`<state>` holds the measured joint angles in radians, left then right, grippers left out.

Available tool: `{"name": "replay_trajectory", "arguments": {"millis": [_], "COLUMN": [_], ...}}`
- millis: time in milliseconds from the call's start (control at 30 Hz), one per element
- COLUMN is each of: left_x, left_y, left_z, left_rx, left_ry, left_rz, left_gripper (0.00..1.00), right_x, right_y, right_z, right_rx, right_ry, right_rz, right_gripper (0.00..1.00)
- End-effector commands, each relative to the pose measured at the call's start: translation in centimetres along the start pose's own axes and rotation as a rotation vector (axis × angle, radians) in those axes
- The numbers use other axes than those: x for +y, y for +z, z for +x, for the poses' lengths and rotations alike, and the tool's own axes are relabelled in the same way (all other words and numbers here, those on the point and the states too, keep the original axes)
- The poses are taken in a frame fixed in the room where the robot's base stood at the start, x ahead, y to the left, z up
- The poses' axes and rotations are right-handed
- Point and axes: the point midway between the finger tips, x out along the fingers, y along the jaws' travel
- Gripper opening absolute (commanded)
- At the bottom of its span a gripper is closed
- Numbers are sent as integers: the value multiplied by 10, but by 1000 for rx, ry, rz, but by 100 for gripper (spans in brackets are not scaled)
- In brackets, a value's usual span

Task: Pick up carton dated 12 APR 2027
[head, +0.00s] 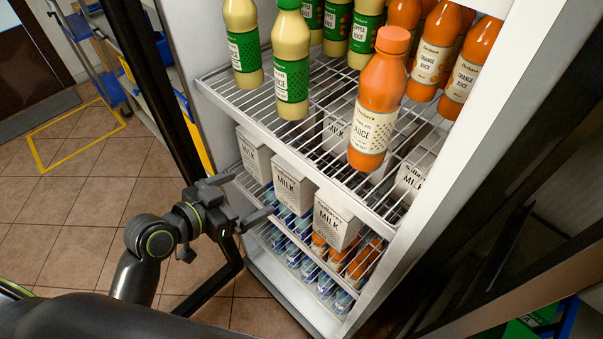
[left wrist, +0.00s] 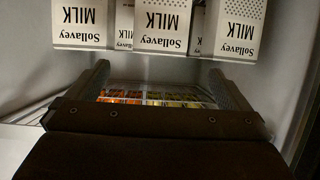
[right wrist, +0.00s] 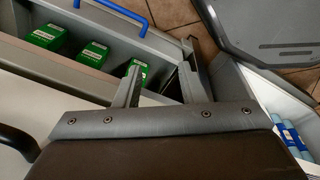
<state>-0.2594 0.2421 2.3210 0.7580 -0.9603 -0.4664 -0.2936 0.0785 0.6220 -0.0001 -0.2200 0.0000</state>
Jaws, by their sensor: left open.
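White milk cartons stand on the fridge's middle shelf in the head view: a left one (head: 256,158), a middle one (head: 292,190) and a right one (head: 334,222) in front, with others behind. No date is legible. My left gripper (head: 252,196) is open and empty, just outside the shelf front, near the left and middle cartons. In the left wrist view the cartons appear upside down: left (left wrist: 82,24), middle (left wrist: 162,26) and right (left wrist: 240,30), beyond the open left fingers (left wrist: 160,88). My right gripper (right wrist: 158,88) shows in its wrist view, fingers apart, nothing between them.
Orange juice bottles (head: 376,110) and apple juice bottles (head: 290,70) stand on the wire shelf (head: 240,85) above the cartons. Near my right gripper is a grey bin (right wrist: 95,65) with green boxes (right wrist: 92,52). Tiled floor lies free at left.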

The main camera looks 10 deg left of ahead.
Motion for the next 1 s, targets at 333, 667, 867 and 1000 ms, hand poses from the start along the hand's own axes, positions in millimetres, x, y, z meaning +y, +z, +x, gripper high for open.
{"name": "replay_trajectory", "arguments": {"millis": [333, 667, 867, 1000], "left_x": [0, 0, 0, -1], "left_y": [-2, 0, 0, 0], "left_z": [59, 109, 118, 128], "left_rx": [2, 0, -1, -1], "left_ry": [1, 0, 0, 0], "left_rz": [-8, -4, -2, -3], "left_gripper": [100, 100, 100, 100], "right_x": [-2, 2, 4, 5], "right_y": [13, 4, 4, 3], "right_z": [-14, -23, -24, -30], "right_rx": [-19, -10, -9, -9], "right_ry": [-4, 1, 2, 3], "right_rz": [4, 1, 0, 0], "right_gripper": [36, 36, 36, 36]}}
